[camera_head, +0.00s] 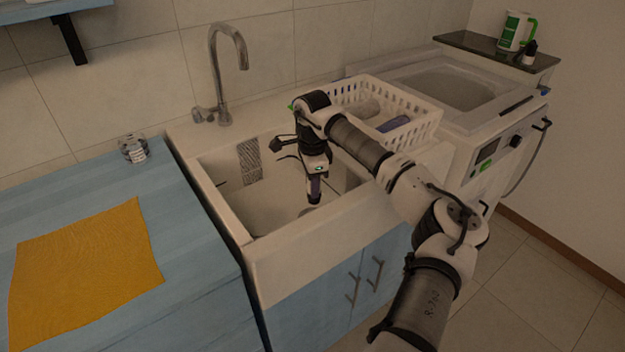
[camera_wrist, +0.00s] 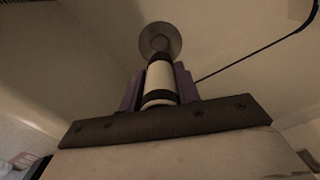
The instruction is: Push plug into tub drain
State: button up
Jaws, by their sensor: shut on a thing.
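The tub is the white basin (camera_head: 230,190) set in the counter, with my arm reaching down into it. My gripper (camera_head: 314,196) points down inside the basin, above its floor. In the wrist view its two purple fingers (camera_wrist: 158,88) are closed on a pale cylinder with dark bands, which I take as the plug (camera_wrist: 160,78). Beyond the cylinder's far end is a round grey metal disc (camera_wrist: 160,40), seemingly the drain. I cannot tell whether the plug touches it. In the head view the plug is mostly hidden by the gripper, and the disc shows only faintly.
A faucet (camera_head: 228,70) stands behind the basin. A white basket (camera_head: 400,105) with items sits at its right, close to my arm. A thin dark cord (camera_wrist: 255,45) crosses the wrist view. The blue counter at left holds an orange cloth (camera_head: 85,270) and a glass jar (camera_head: 133,149).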

aim_at(312, 207)
jog(key=shift+a, duration=0.1)
dwell(0.3)
jog(key=shift+f+b, duration=1.85)
jog(key=shift+f, duration=0.95)
jog(key=shift+f+b, duration=1)
jog(key=shift+f, duration=0.65)
jog(key=o, duration=1.1)
jog(key=shift+c, duration=0.2)
